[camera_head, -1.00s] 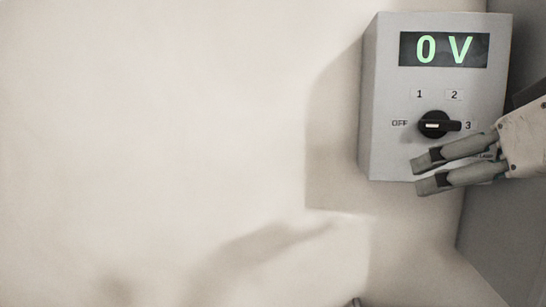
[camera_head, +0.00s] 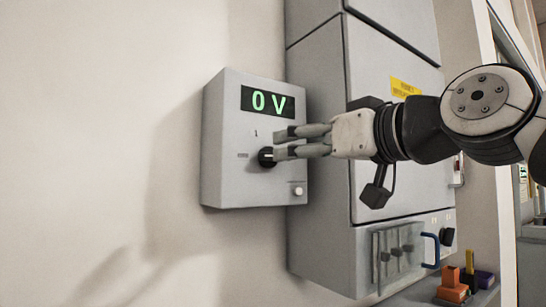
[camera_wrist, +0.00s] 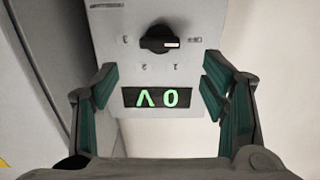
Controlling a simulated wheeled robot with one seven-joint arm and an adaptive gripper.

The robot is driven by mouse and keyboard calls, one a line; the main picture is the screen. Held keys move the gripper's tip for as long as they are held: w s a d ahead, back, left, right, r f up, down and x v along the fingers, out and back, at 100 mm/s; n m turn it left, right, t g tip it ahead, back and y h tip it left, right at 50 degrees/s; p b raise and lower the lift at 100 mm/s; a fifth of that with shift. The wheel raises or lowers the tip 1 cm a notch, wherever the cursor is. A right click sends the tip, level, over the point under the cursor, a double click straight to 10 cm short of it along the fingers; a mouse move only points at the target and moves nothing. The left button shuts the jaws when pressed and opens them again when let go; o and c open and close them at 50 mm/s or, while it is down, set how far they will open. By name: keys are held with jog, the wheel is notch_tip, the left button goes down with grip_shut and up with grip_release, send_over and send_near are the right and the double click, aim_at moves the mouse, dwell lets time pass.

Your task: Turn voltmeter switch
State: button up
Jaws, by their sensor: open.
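The voltmeter box (camera_head: 222,182) is grey, fixed to the wall, and its green display (camera_head: 264,101) reads 0 V. Its black rotary switch (camera_head: 265,157) is partly covered by a finger in the head view. In the wrist view, which sees the box upside down, the switch (camera_wrist: 158,38) lies beyond the fingertips, with its white mark toward the OFF label (camera_wrist: 195,40). My gripper (camera_head: 279,144) is open and empty, in front of the panel near the switch. Both fingers show apart in the wrist view (camera_wrist: 158,82). Contact with the switch cannot be told.
A tall grey cabinet (camera_head: 316,220) stands right beside the box. A blue handle (camera_head: 431,249) and a shelf with orange items (camera_head: 452,286) are at the lower right. A white button (camera_head: 298,191) sits low on the box. The wall left of the box is bare.

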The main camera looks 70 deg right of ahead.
aim_at(271, 157)
jog(key=x, duration=0.8)
jog(key=shift+w, duration=0.2)
jog(key=shift+d, duration=0.1)
jog(key=c, duration=1.1)
